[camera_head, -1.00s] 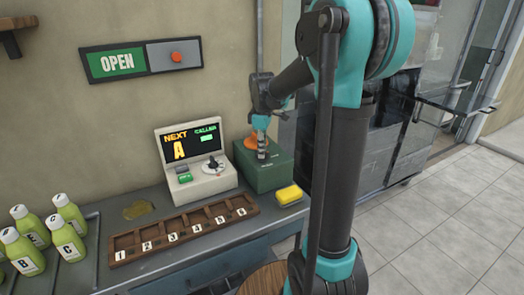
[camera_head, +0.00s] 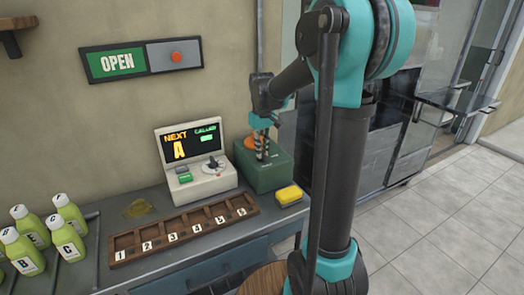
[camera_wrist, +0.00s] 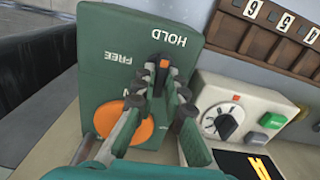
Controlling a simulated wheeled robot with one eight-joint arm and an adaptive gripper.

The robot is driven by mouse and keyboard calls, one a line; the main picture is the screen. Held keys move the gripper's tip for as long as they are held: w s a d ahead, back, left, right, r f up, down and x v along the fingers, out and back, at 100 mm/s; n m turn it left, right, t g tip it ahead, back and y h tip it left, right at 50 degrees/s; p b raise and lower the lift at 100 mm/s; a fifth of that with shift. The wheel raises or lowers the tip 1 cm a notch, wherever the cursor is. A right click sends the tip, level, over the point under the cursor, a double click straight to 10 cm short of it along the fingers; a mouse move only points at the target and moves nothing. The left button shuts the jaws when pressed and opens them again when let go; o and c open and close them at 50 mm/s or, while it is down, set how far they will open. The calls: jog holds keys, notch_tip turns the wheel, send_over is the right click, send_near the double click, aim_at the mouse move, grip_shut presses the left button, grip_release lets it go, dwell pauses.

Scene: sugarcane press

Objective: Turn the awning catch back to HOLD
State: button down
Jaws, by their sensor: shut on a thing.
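The awning catch is a small dark knob (camera_wrist: 162,63) with an orange mark, on the face of a green box (camera_wrist: 110,45). The wrist view shows the lettering HOLD and FREE upside down, with the knob just below HOLD and to the right of FREE. My gripper (camera_wrist: 165,80) is shut on the knob, with a finger on either side. In the head view my gripper (camera_head: 262,148) reaches down onto the green box (camera_head: 268,176). The fingers hide part of the knob and of the nearby lettering.
An orange round button (camera_wrist: 127,128) is on the box beside my fingers. A cream console (camera_head: 209,181) with a screen and dial stands close to the left in the head view. A numbered wooden tray (camera_head: 185,230) and a yellow block (camera_head: 289,195) are in front.

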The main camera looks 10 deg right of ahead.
jog(key=shift+m, duration=0.4)
jog(key=c, duration=1.6)
grip_release()
notch_tip(320, 180, up, 12)
jog(key=shift+r, duration=0.1)
jog(key=s+d+f+m+t, duration=0.1)
jog(key=s+f, duration=0.6)
jog(key=f, duration=0.1)
jog(key=s+d+f+m+t, duration=0.1)
jog(key=s+d+f, duration=0.1)
jog(key=s+f, duration=0.5)
jog(key=s+d+f+m+t, duration=0.1)
jog(key=s+f+t, duration=0.1)
jog(key=s+f, duration=0.6)
jog(key=shift+d+f, duration=0.3)
jog(key=shift+f, duration=0.1)
